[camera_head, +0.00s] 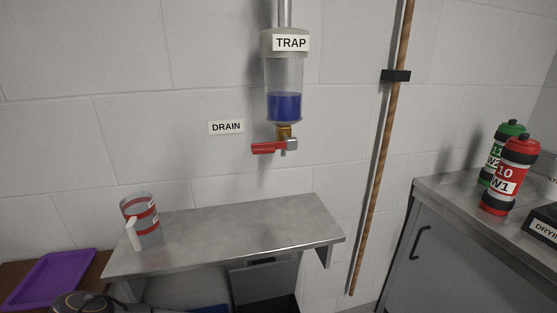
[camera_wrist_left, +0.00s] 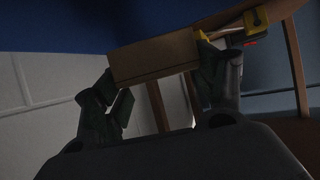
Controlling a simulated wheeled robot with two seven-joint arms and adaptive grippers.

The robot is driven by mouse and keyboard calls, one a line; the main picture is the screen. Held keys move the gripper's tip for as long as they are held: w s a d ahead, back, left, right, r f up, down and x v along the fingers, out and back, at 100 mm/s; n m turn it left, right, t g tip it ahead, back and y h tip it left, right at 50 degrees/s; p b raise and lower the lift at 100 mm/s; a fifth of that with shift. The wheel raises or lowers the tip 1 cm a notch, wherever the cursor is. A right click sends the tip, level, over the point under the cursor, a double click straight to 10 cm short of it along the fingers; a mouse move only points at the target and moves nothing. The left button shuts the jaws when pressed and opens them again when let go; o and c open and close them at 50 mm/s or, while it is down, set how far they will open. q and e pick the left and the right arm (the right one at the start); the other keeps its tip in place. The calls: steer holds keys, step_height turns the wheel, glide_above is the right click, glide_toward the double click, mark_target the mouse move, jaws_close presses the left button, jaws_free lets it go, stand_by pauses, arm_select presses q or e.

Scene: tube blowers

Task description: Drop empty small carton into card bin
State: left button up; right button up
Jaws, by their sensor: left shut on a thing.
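In the left wrist view, my left gripper (camera_wrist_left: 158,82) is shut on a small brown carton (camera_wrist_left: 152,58). The carton lies across between the two fingers, tilted slightly, its plain side facing the camera. The view is dark, and I cannot see whether the carton is empty. In the head view neither the carton nor my left gripper can be made out. No bin marked as the card bin is seen; a dark grey open container (camera_head: 264,282) stands under the steel shelf, its label not visible. My right gripper is in neither view.
The steel shelf (camera_head: 240,238) holds a grey jug with red bands (camera_head: 142,220). Above it hangs the trap (camera_head: 284,80) with blue liquid and a red valve handle. A purple tray (camera_head: 50,277) is at lower left. Two bottles, red (camera_head: 512,175) and green (camera_head: 491,160), stand on the right counter.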

arm_select(q)
steer(key=o, duration=0.9)
steer(key=shift+c, duration=0.2)
steer(key=shift+d, duration=0.1)
steer(key=v, duration=1.1)
steer(key=shift+d+r, duration=0.15)
steer(key=shift+d, duration=0.2)
steer(key=shift+s, duration=0.1)
